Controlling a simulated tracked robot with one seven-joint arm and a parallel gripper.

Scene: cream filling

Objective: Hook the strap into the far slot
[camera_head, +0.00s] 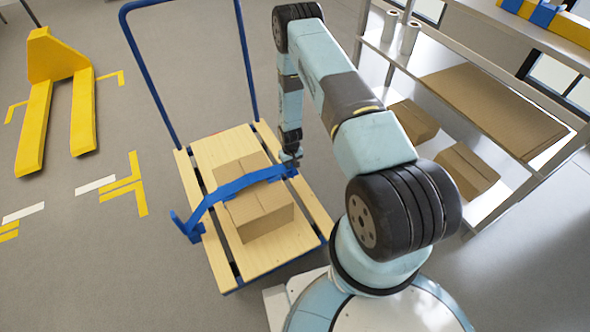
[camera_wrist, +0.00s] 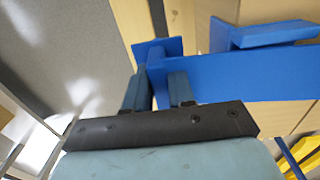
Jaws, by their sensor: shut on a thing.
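The blue strap (camera_head: 235,187) arches over a cardboard box (camera_head: 258,208) on the wooden cart deck (camera_head: 213,150). My gripper (camera_head: 291,160) is at the strap's right end, above the deck's right side. In the wrist view my gripper (camera_wrist: 158,90) is shut on the strap (camera_wrist: 225,82) near its end plate (camera_wrist: 157,48). The strap's other end, with a hook-like tip (camera_head: 187,227), is at the deck's left edge; I cannot tell if it is seated. A dark slot (camera_head: 264,131) runs between the right-hand planks. Another slot (camera_head: 193,160) runs along the left planks.
The cart's blue handle frame (camera_head: 137,62) rises at the back. A shelf rack (camera_head: 470,105) with cardboard boxes stands on the right. A yellow pallet jack (camera_head: 60,85) stands at the left. The floor between it and the cart is clear.

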